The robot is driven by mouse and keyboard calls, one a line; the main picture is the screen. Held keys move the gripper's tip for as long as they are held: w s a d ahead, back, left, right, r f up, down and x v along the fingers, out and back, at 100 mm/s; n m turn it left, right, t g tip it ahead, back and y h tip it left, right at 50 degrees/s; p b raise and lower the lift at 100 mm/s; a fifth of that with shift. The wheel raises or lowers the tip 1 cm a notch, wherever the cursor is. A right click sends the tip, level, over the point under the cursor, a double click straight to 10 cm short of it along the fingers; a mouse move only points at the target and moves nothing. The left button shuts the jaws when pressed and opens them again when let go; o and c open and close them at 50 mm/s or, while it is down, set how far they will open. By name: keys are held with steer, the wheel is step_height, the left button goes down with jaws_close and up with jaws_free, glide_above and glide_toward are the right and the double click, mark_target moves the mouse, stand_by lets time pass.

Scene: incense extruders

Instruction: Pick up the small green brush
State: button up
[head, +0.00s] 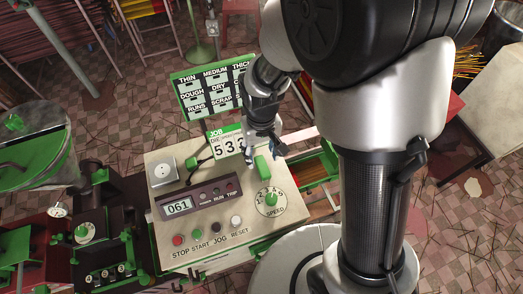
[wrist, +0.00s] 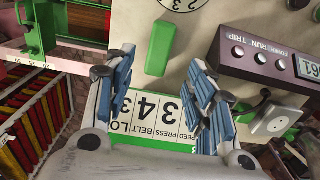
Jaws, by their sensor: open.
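No bristled brush can be made out for certain. A small green block (head: 262,166) sits on the beige control panel, above the speed dial; it also shows in the wrist view (wrist: 161,48), upper middle, with no bristles visible, so I cannot tell whether it is the brush. My gripper (head: 264,150) is just above the panel's back edge, close to this block. In the wrist view my gripper (wrist: 158,88) has its blue fingers spread, with nothing held between them. The block lies beyond the fingertips, apart from them.
A number card (head: 229,146) stands at the panel's back edge, behind the fingers in the wrist view. The beige panel (head: 156,227) carries a display box (head: 200,200), a speed dial (head: 270,200) and buttons. A green-framed label board (head: 208,90) stands behind.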

mark_target(262, 166)
step_height(262, 166, down, 8)
steer(key=shift+s+d+r, duration=0.1)
steer(key=shift+s+d, duration=0.05)
stand_by(0.3)
steer(key=shift+c, duration=0.6)
jaws_close()
